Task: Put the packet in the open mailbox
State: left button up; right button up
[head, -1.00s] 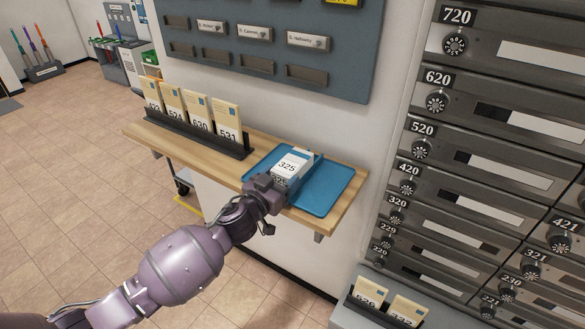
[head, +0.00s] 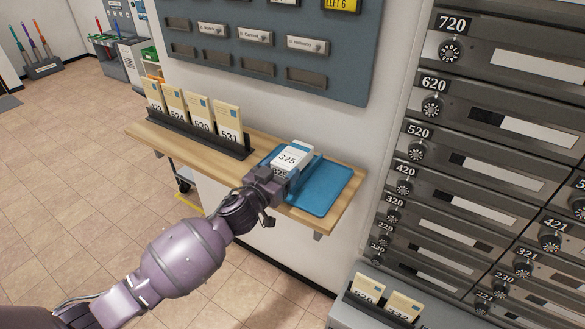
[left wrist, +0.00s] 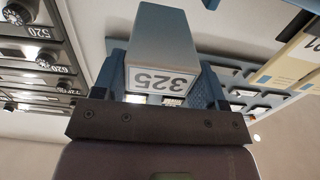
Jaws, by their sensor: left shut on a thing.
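The packet (head: 291,158) is a white box marked 325. My left gripper (head: 280,178) is shut on it, just over the left part of the blue tray (head: 325,190). In the left wrist view the packet (left wrist: 164,62) sits between the two blue-grey fingers of the gripper (left wrist: 165,88), its 325 face toward the camera. The mailbox wall (head: 470,140) stands at the right, with numbered grey doors and dials. No mailbox door stands visibly open in the head view. My right gripper is not in view.
The tray lies on a narrow wooden shelf (head: 345,213). A dark rack (head: 190,138) of several numbered envelopes stands on the shelf's left. A second envelope holder (head: 385,308) is at the bottom right. Tiled floor (head: 75,180) is free at the left.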

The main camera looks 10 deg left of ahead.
pick_arm(q)
jog(key=shift+r, duration=0.25)
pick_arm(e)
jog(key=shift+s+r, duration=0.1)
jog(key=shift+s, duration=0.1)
pick_arm(q)
jog(key=shift+s+a+p, duration=0.2)
jog(key=shift+s+p, duration=0.15)
jog(key=shift+s, duration=0.1)
jog(key=p+v, duration=0.2)
jog(key=v, duration=0.5)
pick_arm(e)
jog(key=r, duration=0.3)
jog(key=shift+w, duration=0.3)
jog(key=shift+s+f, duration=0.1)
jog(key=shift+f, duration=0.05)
pick_arm(q)
jog(key=s+a+r+n+t+y, duration=0.1)
jog(key=s+a+r+n+y, duration=0.1)
jog(key=s+r+n+y, duration=0.2)
jog(key=s+r+y, duration=0.1)
jog(key=s+y, duration=0.1)
jog(key=s, duration=0.1)
jog(key=shift+a+r, duration=0.25)
jog(key=shift+a, duration=0.1)
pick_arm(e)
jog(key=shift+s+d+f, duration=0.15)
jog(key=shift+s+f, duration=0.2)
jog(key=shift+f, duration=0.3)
